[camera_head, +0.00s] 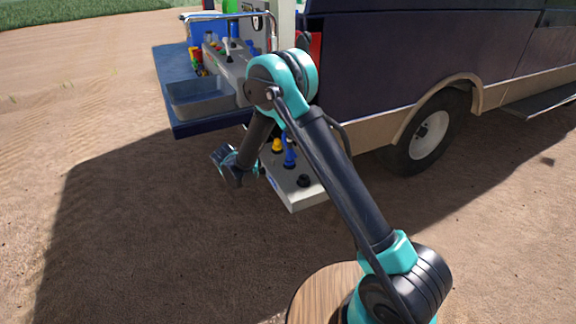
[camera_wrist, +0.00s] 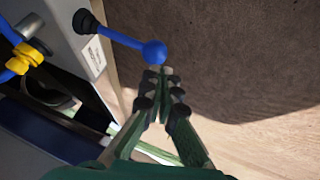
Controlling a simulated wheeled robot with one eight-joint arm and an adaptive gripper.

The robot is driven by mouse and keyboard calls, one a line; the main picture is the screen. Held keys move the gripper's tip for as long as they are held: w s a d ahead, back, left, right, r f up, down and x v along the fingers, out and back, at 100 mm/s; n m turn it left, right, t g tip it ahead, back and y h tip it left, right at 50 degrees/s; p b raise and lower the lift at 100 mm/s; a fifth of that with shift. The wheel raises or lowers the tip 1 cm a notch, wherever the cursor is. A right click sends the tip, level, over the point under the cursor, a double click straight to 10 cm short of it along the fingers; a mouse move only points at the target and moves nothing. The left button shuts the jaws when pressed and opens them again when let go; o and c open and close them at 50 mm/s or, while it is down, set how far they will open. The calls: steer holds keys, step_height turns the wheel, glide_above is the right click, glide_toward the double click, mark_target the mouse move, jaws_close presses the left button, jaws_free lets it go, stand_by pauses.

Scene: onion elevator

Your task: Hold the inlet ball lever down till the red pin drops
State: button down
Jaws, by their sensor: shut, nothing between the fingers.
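In the wrist view a blue lever with a round blue ball end (camera_wrist: 154,52) sticks out from a black boot on a grey panel (camera_wrist: 62,22). My gripper (camera_wrist: 163,74) is shut and empty, with its fingertips right beside the ball at its lower side in the picture. I cannot tell whether they touch it. In the head view a blue lever (camera_head: 289,155) stands on the grey panel (camera_head: 293,200) at the vehicle's rear, but I cannot tell if it is the same one. My fingers are not clear there. I cannot make out a red pin.
A yellow-and-blue fitting (camera_wrist: 20,60) sits left of the lever in the wrist view. The head view shows a black knob (camera_head: 304,181) on the panel, a grey tray (camera_head: 200,97) on a blue deck, and the dark vehicle (camera_head: 400,60). Open dirt lies left and front.

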steer(key=shift+v, duration=2.6)
steer(key=shift+a, duration=0.1)
steer(key=s+d+r+m+g, duration=0.15)
steer(key=d+r, duration=0.25)
steer(key=d, duration=0.7)
steer(key=s+d+r+m+h, duration=0.1)
steer(key=s+d+r, duration=0.25)
steer(key=d, duration=0.65)
steer(key=s+d+r+m, duration=0.1)
steer(key=d+r, duration=0.3)
steer(key=d, duration=0.7)
steer(key=s+d+m, duration=0.2)
steer(key=s+d, duration=0.6)
steer(key=s, duration=0.3)
steer(key=s+d+f+m+g, duration=0.1)
steer(key=s+d, duration=0.7)
steer(key=s, duration=0.3)
steer(key=shift+d+f+m, duration=0.25)
steer(key=shift+d+m, duration=0.1)
